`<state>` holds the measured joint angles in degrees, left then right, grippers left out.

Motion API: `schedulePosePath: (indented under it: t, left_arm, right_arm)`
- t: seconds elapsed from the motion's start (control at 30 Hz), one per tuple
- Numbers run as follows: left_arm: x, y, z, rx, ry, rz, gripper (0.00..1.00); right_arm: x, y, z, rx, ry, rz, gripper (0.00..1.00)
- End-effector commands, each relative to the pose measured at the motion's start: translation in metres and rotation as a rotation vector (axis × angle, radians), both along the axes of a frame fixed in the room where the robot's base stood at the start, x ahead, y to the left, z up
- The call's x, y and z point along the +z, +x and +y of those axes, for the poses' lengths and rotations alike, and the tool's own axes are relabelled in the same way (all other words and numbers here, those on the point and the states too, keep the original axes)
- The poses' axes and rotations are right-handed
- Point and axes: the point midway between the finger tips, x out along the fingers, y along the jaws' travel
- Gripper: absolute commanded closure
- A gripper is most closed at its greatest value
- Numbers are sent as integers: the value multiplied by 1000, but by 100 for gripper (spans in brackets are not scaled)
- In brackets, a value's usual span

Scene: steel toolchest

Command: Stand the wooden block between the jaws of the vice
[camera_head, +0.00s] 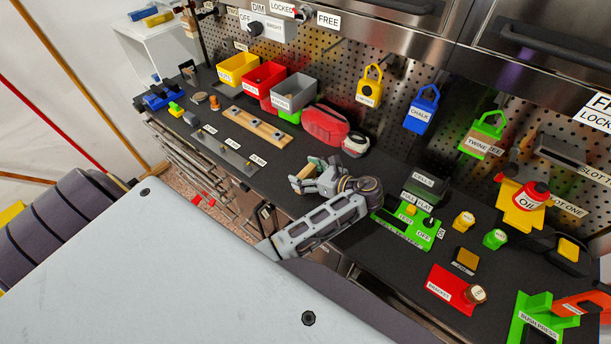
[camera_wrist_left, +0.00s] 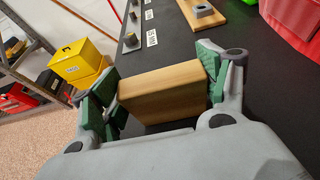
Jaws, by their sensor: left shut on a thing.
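The wooden block (camera_wrist_left: 165,93) is a pale tan box. In the left wrist view it lies between the green finger pads of my left gripper (camera_wrist_left: 163,90), which is shut on it. In the head view my left gripper (camera_head: 311,174) is over the middle of the bench's front part, and only a small part of the block shows there. A blue tool that looks like the vice (camera_head: 161,98) is at the far left end of the bench, well apart from the gripper. Its jaws are too small to make out. My right gripper is not in view.
Bare bench top lies around the gripper.

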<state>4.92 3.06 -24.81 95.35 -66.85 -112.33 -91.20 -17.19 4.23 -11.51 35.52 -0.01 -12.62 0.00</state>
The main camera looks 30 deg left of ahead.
Motion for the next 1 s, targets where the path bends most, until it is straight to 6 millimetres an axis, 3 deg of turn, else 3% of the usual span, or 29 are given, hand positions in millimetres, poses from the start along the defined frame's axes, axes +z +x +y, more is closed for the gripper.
schedulePosePath:
  t: [0.37,0.8,1.0]
  left_arm:
    - [20,1,0,1,0,-3,54]
    - [82,0,0,1,-1,-4,54]
    - [98,0,0,1,0,-2,54]
  right_arm:
    - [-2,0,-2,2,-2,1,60]
    - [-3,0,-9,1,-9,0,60]
    - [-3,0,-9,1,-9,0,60]
